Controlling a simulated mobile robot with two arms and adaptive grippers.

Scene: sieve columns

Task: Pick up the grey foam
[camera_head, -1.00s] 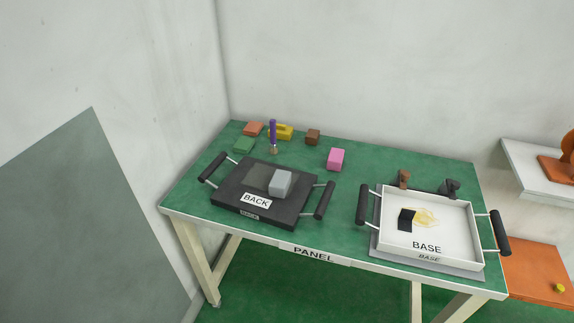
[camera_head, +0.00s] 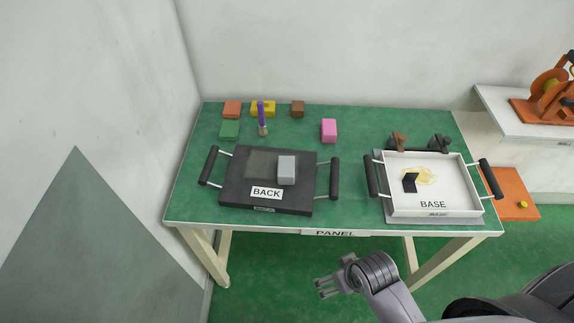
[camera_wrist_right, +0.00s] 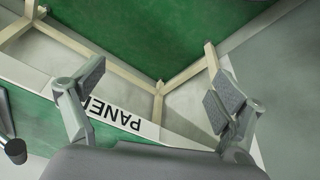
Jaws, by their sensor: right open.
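The grey foam (camera_head: 287,169) is a small light grey block. It sits on the right part of the black tray labelled BACK (camera_head: 236,190) on the green table. My right gripper (camera_head: 322,287) is in front of the table's front edge, well away from the foam, open and empty. In the right wrist view its two fingers (camera_wrist_right: 155,90) are spread apart, with the table edge and the PANEL label beyond them. The foam cannot be made out in the wrist view. My left gripper is not in view.
A white tray labelled BASE (camera_head: 408,210) holds a black piece and a yellowish patch. A pink block (camera_head: 329,130), a brown block (camera_head: 297,109), a purple-handled tool (camera_head: 261,115) and other coloured blocks stand at the back. The table's front middle (camera_head: 345,205) is clear.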

